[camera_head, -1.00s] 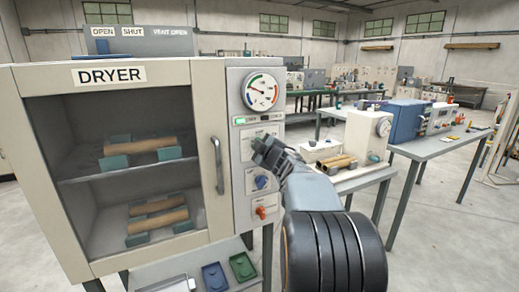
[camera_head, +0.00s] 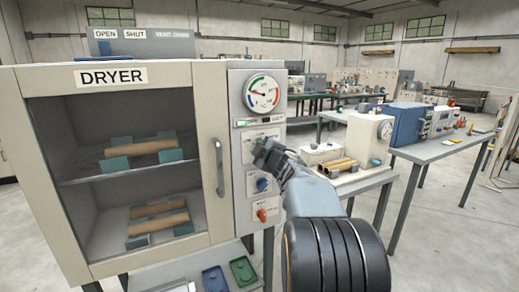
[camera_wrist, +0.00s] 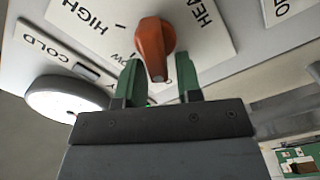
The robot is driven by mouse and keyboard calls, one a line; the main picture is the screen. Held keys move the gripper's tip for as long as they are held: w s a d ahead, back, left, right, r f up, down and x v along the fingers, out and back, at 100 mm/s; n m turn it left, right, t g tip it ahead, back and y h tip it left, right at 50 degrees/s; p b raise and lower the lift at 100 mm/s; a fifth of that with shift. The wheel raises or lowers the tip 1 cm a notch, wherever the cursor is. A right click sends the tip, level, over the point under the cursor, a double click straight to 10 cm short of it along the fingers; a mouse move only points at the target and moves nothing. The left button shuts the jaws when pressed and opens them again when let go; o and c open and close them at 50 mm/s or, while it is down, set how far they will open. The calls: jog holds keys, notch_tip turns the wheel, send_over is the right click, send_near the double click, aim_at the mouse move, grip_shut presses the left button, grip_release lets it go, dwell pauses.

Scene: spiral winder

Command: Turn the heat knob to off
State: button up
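The dryer (camera_head: 140,66) stands at the left, with a control panel on its right side. In the wrist view an orange knob (camera_wrist: 155,42) sits on a plate lettered HIGH, LOW and HEAT; part of the lettering is hidden. My gripper (camera_wrist: 159,70) faces this knob, its green-tipped fingers apart on either side of it. A gap seems to show at the sides; I cannot tell whether either finger touches. In the head view my gripper (camera_head: 259,154) is at the panel's upper knob plate and hides that knob. Which setting the knob points to is unclear.
A round gauge (camera_head: 262,93) is above my gripper, over a lit green indicator (camera_head: 241,123). A blue knob (camera_head: 262,185) and an orange-red knob (camera_head: 261,214) are below it. The door handle (camera_head: 219,166) is to the left.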

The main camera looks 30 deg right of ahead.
jog(key=shift+o, duration=0.8)
jog(key=s+a, duration=0.2)
jog(key=s, duration=1.1)
jog(key=shift+s+p, duration=0.3)
jog(key=shift+s, duration=0.05)
jog(key=shift+d, duration=0.1)
